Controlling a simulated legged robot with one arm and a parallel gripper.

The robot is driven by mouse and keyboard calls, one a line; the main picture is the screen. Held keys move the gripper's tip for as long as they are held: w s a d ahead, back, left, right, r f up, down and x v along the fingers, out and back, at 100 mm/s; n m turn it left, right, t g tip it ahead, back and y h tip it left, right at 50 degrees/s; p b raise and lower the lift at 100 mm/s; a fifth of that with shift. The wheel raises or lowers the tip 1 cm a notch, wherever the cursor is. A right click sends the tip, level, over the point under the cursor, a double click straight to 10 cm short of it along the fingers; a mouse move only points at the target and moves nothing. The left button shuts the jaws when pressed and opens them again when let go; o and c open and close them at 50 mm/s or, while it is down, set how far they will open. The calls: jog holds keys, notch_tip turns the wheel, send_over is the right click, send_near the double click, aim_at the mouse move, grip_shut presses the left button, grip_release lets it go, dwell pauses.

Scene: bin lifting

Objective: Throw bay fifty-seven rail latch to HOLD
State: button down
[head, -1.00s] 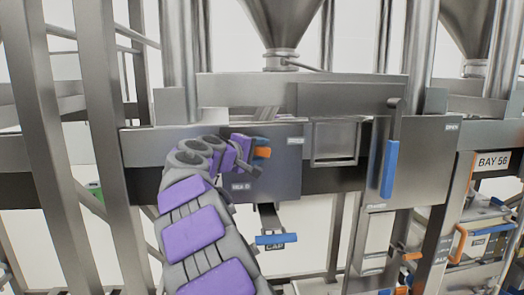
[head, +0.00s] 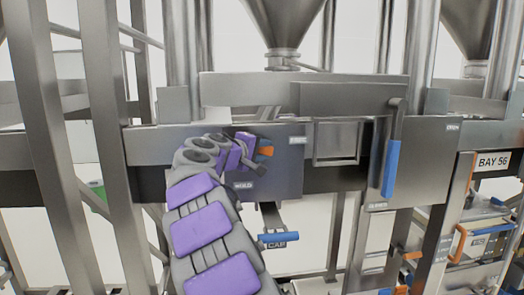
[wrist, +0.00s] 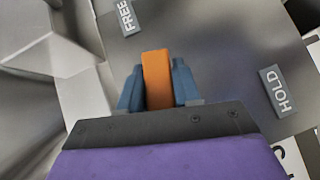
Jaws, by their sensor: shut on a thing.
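The orange rail latch handle (wrist: 157,65) stands between the two blue-grey fingers of my gripper (wrist: 158,86) in the wrist view, and the fingers are shut on it. A FREE label (wrist: 127,17) is above and left of the handle, and a HOLD label (wrist: 278,92) is to its right. In the head view, my gripper (head: 258,158) is at the grey latch plate (head: 285,178), with part of the orange handle (head: 266,151) showing beside it. The HOLD label (head: 243,185) is below my gripper in this view. The latch pivot is hidden.
A blue-handled lever (head: 278,238) marked CAB hangs below the plate. A tall blue handle (head: 391,168) stands to the right. A BAY 56 sign (head: 493,161) is at the far right. Steel posts (head: 108,120) rise on the left.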

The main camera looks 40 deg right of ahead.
jog(key=shift+r+n+h+b, duration=0.2)
jog(key=shift+n+h+b, duration=0.2)
jog(key=shift+n, duration=0.1)
jog(key=shift+r+n+h, duration=0.35)
jog(key=shift+n+h, duration=0.05)
jog(key=shift+n, duration=0.1)
jog(key=c, duration=1.1)
grip_release()
jog(key=shift+w, duration=0.1)
jog(key=shift+o, duration=0.7)
jog(key=shift+w+a, duration=0.1)
jog(key=shift+a, duration=0.1)
jog(key=shift+o, duration=0.4)
jog(key=shift+a, duration=0.1)
jog(key=shift+r, duration=0.15)
jog(key=shift+s+a, duration=0.15)
jog(key=shift+s, duration=0.05)
